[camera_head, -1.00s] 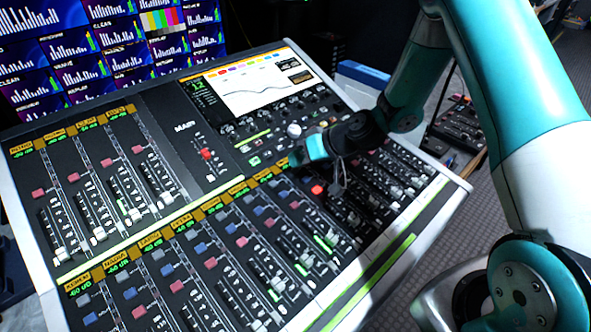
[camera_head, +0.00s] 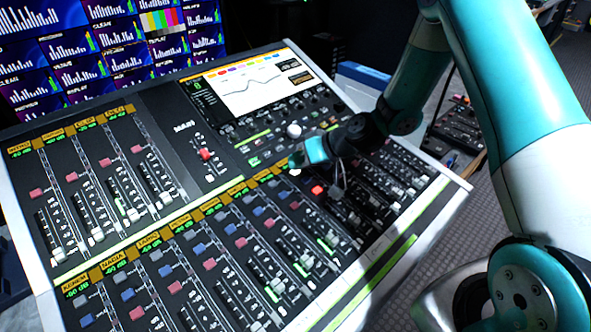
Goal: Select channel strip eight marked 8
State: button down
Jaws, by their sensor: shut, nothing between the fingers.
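The mixing console (camera_head: 222,170) fills the middle of the view, with its lower row of channel strips running from front left to back right. My gripper (camera_head: 338,187) is small and dark, points down over the right part of this row, and is shut and empty. Contact with the panel cannot be told. The console's small green number readout (camera_head: 198,85) appears to show 8. A white spot (camera_head: 295,171) shines beside my teal wrist, near the upper end of a strip. My wrist hides nearby labels; the marking 8 on a strip is not legible.
A red button (camera_head: 317,189) is lit just left of my gripper. Faders and knobs crowd the panel around it. The console screen (camera_head: 255,82) and monitors (camera_head: 95,55) stand behind. A smaller panel (camera_head: 462,127) lies at right.

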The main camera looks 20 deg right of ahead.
aim_at(300, 175)
jog(key=shift+s+r+p, duration=0.1)
jog(key=shift+r+p, duration=0.4)
jog(key=shift+r, duration=0.3)
jog(key=shift+s+d+r+p, duration=0.1)
jog(key=shift+s+r+p, duration=0.1)
jog(key=shift+r+p, duration=0.85)
jog(key=shift+s+d+r+p, duration=0.15)
jog(key=shift+r+p, duration=0.35)
jog(key=shift+r, duration=0.9)
jog(key=shift+a, duration=0.1)
